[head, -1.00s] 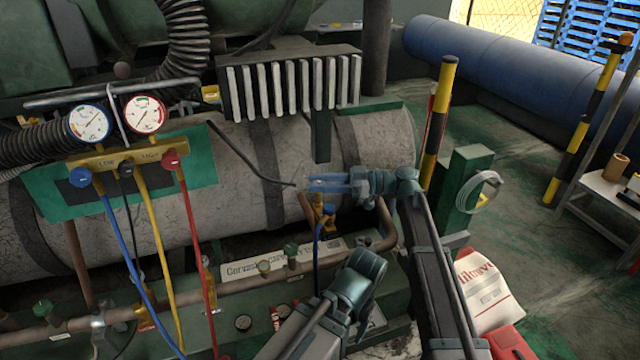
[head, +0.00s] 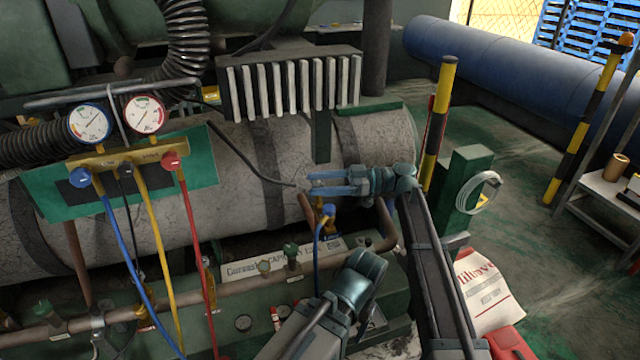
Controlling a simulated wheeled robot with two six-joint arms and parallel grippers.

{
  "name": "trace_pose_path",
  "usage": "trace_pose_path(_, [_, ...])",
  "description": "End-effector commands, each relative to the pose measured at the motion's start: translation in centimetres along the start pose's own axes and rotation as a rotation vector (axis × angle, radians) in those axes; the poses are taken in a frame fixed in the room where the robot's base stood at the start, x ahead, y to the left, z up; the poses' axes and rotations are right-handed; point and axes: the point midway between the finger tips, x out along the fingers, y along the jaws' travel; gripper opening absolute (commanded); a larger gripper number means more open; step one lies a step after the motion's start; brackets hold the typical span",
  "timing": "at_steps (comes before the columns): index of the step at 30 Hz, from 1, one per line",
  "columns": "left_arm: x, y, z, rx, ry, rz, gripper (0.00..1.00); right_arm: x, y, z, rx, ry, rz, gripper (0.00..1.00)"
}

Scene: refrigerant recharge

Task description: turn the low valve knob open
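The manifold (head: 120,155) is a brass bar under two gauges on the left. Its low valve knob is the blue knob (head: 80,177) at the left end, above the blue hose (head: 122,245). The red knob (head: 171,160) is at the right end. My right gripper (head: 311,183) is far right of the manifold, in front of the grey tank. Its two fingers point left with a gap between them, and nothing shows between them. It is just above a blue-capped brass fitting (head: 329,209).
The grey tank (head: 230,165) lies behind the manifold and my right gripper. Blue, yellow (head: 152,225) and red (head: 196,240) hoses hang from the manifold. A pipe with valves runs below.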

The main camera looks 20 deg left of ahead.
Motion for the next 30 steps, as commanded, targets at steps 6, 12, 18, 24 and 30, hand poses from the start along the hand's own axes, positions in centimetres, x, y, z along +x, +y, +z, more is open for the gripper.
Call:
trace_pose_path(6, [0.0,0.0,0.0,0.0,0.0,0.0,0.71,-0.1,0.0,0.0,0.0,-0.001,0.0,0.71])
trace_pose_path(12, [0.0,0.0,0.0,0.0,0.0,0.0,0.71,-2.4,0.1,0.0,0.0,-0.001,0.003,0.71])
trace_pose_path(18, [0.0,0.0,0.0,0.0,0.0,0.0,0.71,-6.5,0.1,0.0,0.0,-0.001,0.002,0.71])
trace_pose_path(24, [0.0,0.0,0.0,0.0,0.0,0.0,0.71,-10.0,0.1,0.0,0.0,0.0,0.002,0.71])
trace_pose_path(30, [0.0,0.0,0.0,0.0,0.0,0.0,0.71,-11.7,0.1,0.0,0.0,0.0,0.001,0.71])
